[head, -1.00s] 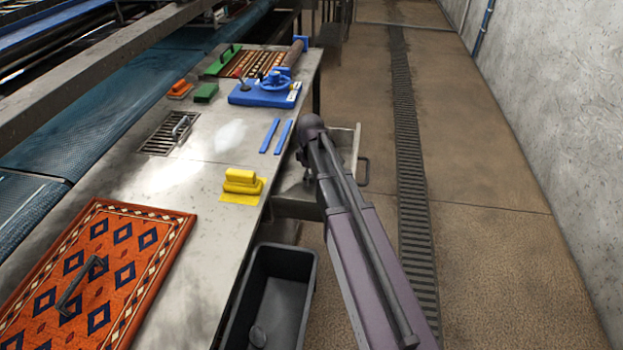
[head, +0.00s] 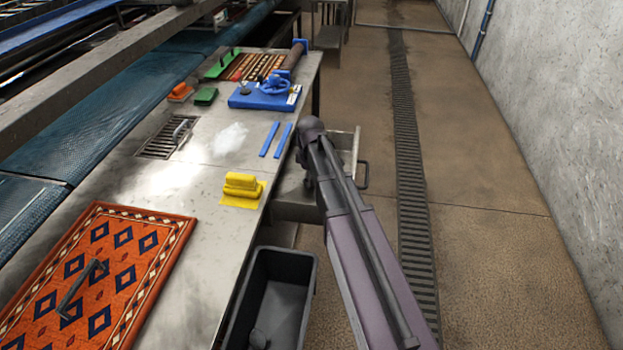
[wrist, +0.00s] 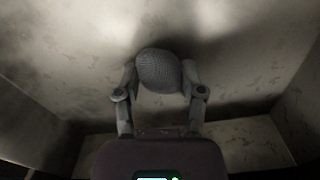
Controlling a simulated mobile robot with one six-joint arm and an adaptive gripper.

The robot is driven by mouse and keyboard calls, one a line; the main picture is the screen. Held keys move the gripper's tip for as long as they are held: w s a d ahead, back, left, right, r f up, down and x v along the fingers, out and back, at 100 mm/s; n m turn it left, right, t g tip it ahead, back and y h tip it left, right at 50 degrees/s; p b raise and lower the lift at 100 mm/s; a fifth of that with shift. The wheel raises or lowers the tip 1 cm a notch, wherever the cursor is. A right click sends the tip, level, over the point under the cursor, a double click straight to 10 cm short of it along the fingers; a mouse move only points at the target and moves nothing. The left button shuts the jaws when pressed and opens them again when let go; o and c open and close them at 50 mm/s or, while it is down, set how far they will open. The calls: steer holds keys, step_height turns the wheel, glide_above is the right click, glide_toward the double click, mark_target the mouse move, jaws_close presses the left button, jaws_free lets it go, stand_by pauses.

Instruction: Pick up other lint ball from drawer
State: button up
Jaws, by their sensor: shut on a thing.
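In the wrist view a grey, roundish lint ball (wrist: 160,72) with a fine mesh texture sits between the fingertips of my gripper (wrist: 160,84). The fingers touch it on both sides, so my gripper is shut on it. Pale, stained metal surfaces of the drawer surround them, with dark shadow close behind the ball. In the head view the open drawer (head: 347,150) sticks out from the right side of the table. My arm reaches over it and hides most of its inside, the gripper and the ball.
On the table (head: 150,200) lie a yellow block (head: 241,185), two blue strips (head: 277,140) and an orange patterned rug (head: 150,240). The floor to the right is clear.

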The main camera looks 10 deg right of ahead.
steer(key=shift+r+p, duration=4.6)
steer(key=shift+r, duration=0.15)
